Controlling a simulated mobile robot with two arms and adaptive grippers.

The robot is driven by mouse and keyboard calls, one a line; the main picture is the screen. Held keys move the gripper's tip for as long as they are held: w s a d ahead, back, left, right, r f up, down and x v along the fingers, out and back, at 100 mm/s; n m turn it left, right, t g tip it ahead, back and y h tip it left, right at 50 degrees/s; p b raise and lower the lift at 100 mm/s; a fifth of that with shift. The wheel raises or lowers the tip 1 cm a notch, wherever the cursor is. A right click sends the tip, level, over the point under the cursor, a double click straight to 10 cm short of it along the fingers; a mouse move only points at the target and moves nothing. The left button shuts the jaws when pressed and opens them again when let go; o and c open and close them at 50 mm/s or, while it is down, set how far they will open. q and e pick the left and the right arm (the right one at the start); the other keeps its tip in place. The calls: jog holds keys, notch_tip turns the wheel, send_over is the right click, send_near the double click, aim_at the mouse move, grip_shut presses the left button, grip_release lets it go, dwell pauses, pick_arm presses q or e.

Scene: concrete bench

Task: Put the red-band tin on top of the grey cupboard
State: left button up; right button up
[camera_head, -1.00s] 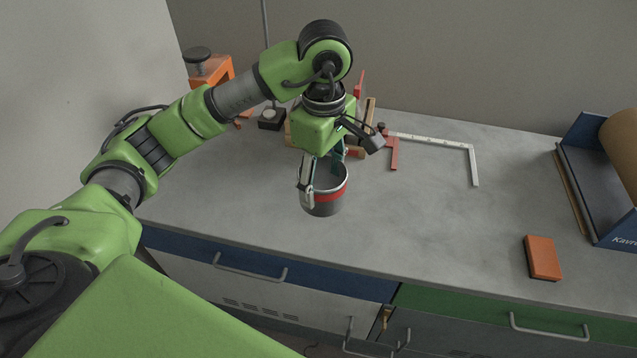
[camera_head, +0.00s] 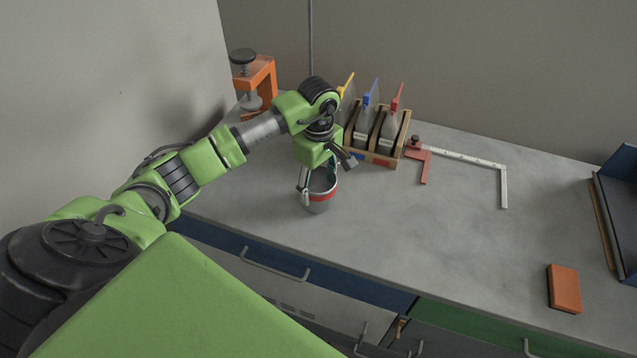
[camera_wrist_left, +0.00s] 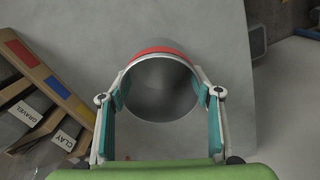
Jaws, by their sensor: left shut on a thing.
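The red-band tin (camera_head: 321,203) is a grey, open-topped cylinder with a red band. My left gripper (camera_head: 318,182) is shut on it, with a finger on either side. In the left wrist view I look down into the tin (camera_wrist_left: 160,52), upright between the two teal-padded fingers. It is over the bench near the front edge; I cannot tell whether it touches the bench top. My right gripper is not in view. I cannot pick out the top of a grey cupboard for certain.
On the bench (camera_head: 420,240), a wooden rack (camera_head: 378,155) of labelled bags stands just behind the tin. An orange clamp (camera_head: 262,80) is at back left. A red-and-white square (camera_head: 465,158) and an orange block (camera_head: 564,288) lie rightward. The bench middle is clear.

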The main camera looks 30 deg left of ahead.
pick_arm(q)
jog(key=shift+f, duration=0.5)
jog(key=shift+f, duration=0.1)
jog(key=o, duration=1.2)
jog(key=shift+c, duration=0.2)
